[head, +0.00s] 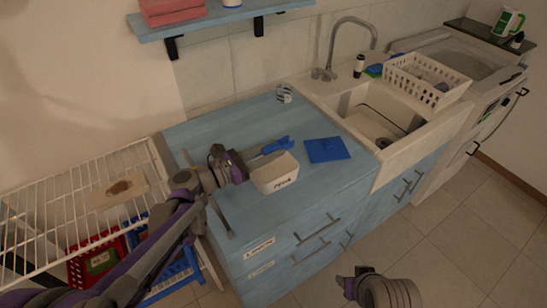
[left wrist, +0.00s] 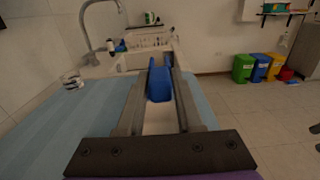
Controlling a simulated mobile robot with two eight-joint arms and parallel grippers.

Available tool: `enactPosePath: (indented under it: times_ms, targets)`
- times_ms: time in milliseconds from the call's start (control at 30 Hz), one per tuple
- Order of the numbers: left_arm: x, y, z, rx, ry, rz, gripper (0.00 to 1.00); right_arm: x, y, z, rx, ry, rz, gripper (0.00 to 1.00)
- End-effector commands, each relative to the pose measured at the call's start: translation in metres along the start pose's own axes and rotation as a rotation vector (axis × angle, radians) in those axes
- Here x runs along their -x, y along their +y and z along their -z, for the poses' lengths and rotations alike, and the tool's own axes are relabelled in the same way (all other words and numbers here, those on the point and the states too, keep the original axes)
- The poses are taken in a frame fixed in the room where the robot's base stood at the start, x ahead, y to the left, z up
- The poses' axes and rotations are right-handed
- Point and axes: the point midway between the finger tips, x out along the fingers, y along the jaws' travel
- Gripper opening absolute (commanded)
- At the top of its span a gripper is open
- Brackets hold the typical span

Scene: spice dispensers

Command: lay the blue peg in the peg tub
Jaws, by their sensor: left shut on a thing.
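My left gripper (head: 264,153) is shut on the blue peg (head: 278,145), which sticks out past the fingertips to the right. In the left wrist view the blue peg (left wrist: 159,84) sits between the two long dark fingers. The peg tub (head: 275,175), a small white tub with dark lettering on its front, stands on the blue counter. The gripper and peg show just behind the tub's back rim; their height above it is hard to tell. My right gripper (head: 347,286) shows at the bottom over the floor; its jaw opening is unclear.
A blue square (head: 327,150) lies on the counter (head: 220,125) right of the tub. A small striped cup (head: 284,94) stands at the back. The sink (head: 375,120) with a white basket (head: 428,80) is at right. A wire rack (head: 75,205) is at left.

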Motion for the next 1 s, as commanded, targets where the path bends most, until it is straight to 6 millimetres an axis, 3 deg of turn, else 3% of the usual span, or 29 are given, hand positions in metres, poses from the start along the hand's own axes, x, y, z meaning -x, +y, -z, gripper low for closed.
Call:
enactPosePath:
  times_ms: [600,1000]
  targets:
    - [0.0,-0.001,0.052,0.001,0.003,0.002,0.04,-0.033,0.0,-0.022,0.0,-0.013,0.0,0.5]
    - [0.0,-0.001,0.058,0.0,0.002,0.002,0.04,-0.036,0.0,-0.024,0.0,-0.014,0.0,0.5]
